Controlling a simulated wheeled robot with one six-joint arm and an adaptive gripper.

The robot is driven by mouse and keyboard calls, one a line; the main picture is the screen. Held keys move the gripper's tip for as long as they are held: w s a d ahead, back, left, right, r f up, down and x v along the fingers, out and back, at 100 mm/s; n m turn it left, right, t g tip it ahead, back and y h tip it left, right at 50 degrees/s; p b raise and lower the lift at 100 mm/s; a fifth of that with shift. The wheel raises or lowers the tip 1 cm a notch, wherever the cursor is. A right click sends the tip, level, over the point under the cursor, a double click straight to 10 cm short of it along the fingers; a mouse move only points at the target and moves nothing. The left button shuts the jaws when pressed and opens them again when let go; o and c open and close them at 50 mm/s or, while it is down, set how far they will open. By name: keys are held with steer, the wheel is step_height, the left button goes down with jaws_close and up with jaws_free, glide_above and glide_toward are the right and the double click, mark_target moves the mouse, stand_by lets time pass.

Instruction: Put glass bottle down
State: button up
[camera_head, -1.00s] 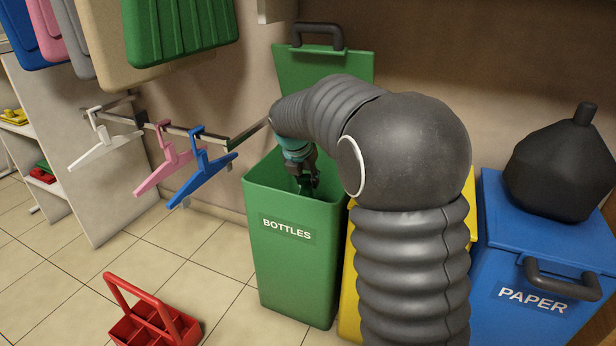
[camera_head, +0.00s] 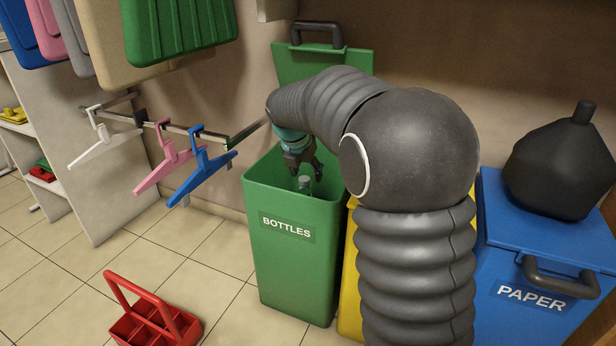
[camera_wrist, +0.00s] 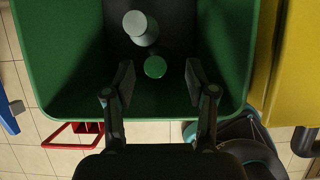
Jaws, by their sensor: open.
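The green bin labelled BOTTLES (camera_head: 288,262) stands open, with its lid raised against the wall. My gripper (camera_head: 304,172) is at the bin's mouth, pointing down into it. There, a round green end (camera_wrist: 155,67) and a pale cylinder (camera_wrist: 141,27) show inside the bin. I cannot tell whether they are one bottle or two. The lower part is dark.
A yellow bin (camera_head: 350,290) and a blue PAPER bin (camera_head: 535,235) with a black bag (camera_head: 560,165) on it stand to the right. A red bottle carrier (camera_head: 155,318) sits on the floor. Hangers (camera_head: 203,168) hang on a rail at left.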

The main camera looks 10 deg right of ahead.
steer(key=p+v, duration=0.2)
steer(key=v, duration=0.8)
steer(key=s+d+r+m+y, duration=0.1)
steer(key=s+m, duration=0.6)
steer(key=s, duration=0.1)
steer(key=s+d+r+m+y, duration=0.1)
steer(key=s+d+m, duration=0.1)
steer(key=s+m, duration=0.55)
steer(key=s+f+m, duration=0.4)
steer(key=s+m, duration=0.3)
steer(key=s, duration=0.1)
steer(key=s+f+m+t+y, duration=0.1)
steer(key=s+f+m, duration=0.2)
steer(key=s+m, duration=0.4)
steer(key=s, duration=0.2)
steer(key=shift+s+f+t, duration=0.25)
steer(key=shift+f+t, duration=0.05)
steer(key=shift+f, duration=0.1)
step_height(320, 180, up, 6)
steer(key=p, duration=0.5)
steer(key=shift+f, duration=0.25)
steer(key=shift+w, duration=0.1)
